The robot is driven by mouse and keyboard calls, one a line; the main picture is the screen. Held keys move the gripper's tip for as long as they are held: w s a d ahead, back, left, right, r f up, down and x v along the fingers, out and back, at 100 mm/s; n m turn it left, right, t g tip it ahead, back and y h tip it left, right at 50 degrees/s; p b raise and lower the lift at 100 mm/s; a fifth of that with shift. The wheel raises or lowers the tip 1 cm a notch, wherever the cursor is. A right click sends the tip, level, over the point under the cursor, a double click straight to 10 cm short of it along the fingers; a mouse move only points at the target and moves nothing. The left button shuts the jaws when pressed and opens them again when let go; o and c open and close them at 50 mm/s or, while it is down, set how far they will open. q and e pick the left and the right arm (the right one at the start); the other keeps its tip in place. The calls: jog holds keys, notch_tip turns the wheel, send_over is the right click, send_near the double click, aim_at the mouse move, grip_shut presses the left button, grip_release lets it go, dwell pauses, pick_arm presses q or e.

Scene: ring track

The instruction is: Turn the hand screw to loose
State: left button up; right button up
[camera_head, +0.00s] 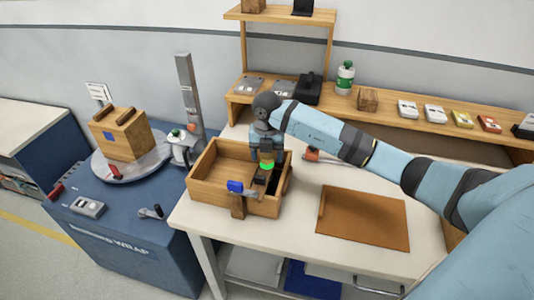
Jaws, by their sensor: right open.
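A small blue-handled metal fitting (236,186) sits at the front wall of an open wooden box (205,190); it looks like the hand screw, but I cannot tell how tight it is. A wooden block (238,207) is just below it on the outside of the box. My right gripper (261,184) points down over the right front part of the box, just right of the blue handle. It is open, and I cannot tell whether it touches the fitting. My right arm reaches in from the right and hides part of the box. My left gripper is out of view.
A brown board (362,218) lies on the white table (310,190) to the right. A wooden shelf (390,115) with several small items runs behind. The table's front is clear.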

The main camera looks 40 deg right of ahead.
jog(key=shift+c, duration=0.5)
jog(key=c, duration=0.8)
